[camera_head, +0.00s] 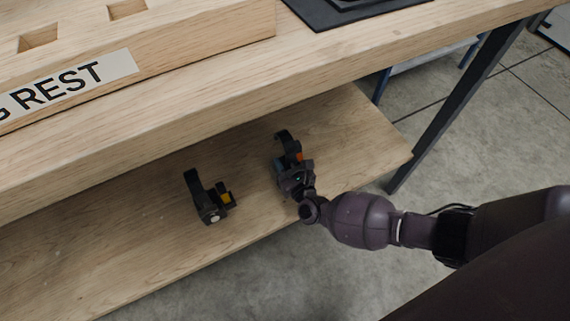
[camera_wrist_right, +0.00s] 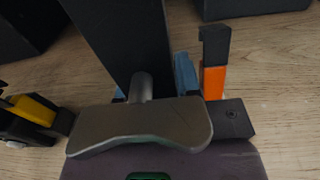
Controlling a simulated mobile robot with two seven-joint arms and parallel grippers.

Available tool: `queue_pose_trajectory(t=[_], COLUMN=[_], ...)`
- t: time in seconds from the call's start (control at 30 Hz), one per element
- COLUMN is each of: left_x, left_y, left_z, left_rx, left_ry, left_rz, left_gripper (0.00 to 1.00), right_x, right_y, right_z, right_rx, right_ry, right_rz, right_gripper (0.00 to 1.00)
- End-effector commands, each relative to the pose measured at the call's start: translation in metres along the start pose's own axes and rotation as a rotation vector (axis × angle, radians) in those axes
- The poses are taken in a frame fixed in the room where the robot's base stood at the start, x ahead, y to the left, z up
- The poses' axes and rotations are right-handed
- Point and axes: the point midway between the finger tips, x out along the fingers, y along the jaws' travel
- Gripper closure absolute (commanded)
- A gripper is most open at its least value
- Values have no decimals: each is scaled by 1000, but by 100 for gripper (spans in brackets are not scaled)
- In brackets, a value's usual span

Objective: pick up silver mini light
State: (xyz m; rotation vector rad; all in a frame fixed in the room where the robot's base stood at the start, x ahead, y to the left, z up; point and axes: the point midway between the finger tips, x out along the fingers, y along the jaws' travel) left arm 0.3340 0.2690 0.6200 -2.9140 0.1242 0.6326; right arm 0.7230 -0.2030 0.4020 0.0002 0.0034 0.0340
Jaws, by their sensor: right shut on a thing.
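My right gripper (camera_head: 283,170) reaches over the lower wooden shelf to a black holder with an orange part (camera_head: 298,157). The orange part (camera_wrist_right: 214,82) is just right of the fingers. In the head view the gripper mostly hides the light, and I cannot tell whether it is clear of the holder. My left gripper is not in view.
A second black holder with a yellow part (camera_head: 208,200) stands on the shelf to the left. The workbench top (camera_head: 330,55) overhangs the shelf's back. A dark table leg (camera_head: 455,110) stands at the right. The shelf's left part is bare.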

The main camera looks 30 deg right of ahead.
Motion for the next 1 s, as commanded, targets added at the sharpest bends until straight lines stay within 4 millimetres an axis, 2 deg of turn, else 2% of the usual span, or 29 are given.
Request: queue_pose_trajectory(t=[0.13,0.27,0.7,1.0], left_x=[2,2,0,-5], left_y=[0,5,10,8], left_z=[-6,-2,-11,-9], left_rx=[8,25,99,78], left_ry=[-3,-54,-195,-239], left_rz=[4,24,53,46], left_gripper=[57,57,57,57], right_x=[3,5,6,4], right_y=[0,0,0,0], right_z=[21,46,150,192], right_rx=[2,4,3,2], right_ry=[-12,-18,-24,-18], right_rz=[-1,-1,-2,-1], right_gripper=[100,100,100,100])
